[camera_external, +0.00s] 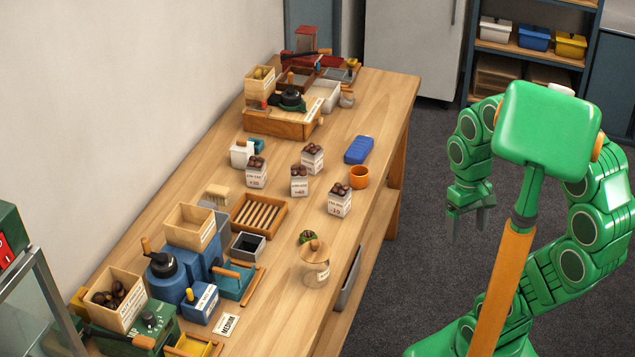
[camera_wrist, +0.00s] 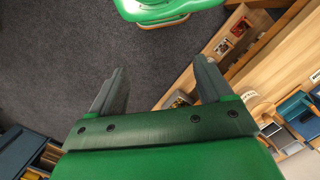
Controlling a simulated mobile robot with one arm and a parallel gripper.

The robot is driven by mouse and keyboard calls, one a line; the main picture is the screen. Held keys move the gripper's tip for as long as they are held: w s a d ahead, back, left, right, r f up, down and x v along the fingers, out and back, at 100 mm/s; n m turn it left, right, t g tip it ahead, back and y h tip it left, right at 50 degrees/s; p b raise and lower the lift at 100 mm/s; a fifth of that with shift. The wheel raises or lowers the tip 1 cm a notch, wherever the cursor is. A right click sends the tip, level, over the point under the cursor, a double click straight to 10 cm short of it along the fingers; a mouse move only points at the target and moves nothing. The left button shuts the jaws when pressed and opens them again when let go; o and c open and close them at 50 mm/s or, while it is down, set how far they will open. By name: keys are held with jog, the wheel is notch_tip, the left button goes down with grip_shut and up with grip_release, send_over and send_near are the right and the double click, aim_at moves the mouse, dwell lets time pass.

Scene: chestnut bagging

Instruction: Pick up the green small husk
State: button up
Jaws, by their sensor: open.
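The green small husk (camera_external: 306,237) lies on the wooden table (camera_external: 345,240) in the external view, close behind a glass jar with a round wooden lid (camera_external: 314,262). It looks small and dark green; the lid sits close in front of it. My gripper (camera_external: 467,230) hangs off the table's right side, over the floor and well apart from the husk. In the wrist view my gripper (camera_wrist: 160,66) has its two grey fingers spread with nothing between them. I cannot make out the husk in the wrist view.
Several chestnut-filled bags (camera_external: 340,200) and an orange cup (camera_external: 359,177) stand behind the husk. A slatted wooden tray (camera_external: 259,215) and a small grey bin (camera_external: 247,247) are to its left. The tabletop right of the husk is clear. Shelves (camera_external: 530,47) stand at the back right.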

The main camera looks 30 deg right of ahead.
jog(key=w+a+m+t+y, duration=0.1)
jog(key=w+a+m+y, duration=0.75)
jog(key=w+a, duration=0.7)
jog(key=w+m+t+y, duration=0.45)
jog(key=w+m, duration=0.95)
jog(key=w, duration=0.5)
send_near(309, 235)
jog(key=shift+w+a+f+n+t, duration=0.3)
jog(key=shift+a+f+t, duration=0.15)
jog(key=shift+a+f, duration=0.55)
jog(key=shift+f, duration=0.25)
jog(key=shift+w+x, duration=0.1)
jog(key=shift+x, duration=1.8)
jog(key=shift+w+x, duration=0.15)
jog(key=shift+x, duration=1.75)
jog(key=shift+d+f, duration=0.15)
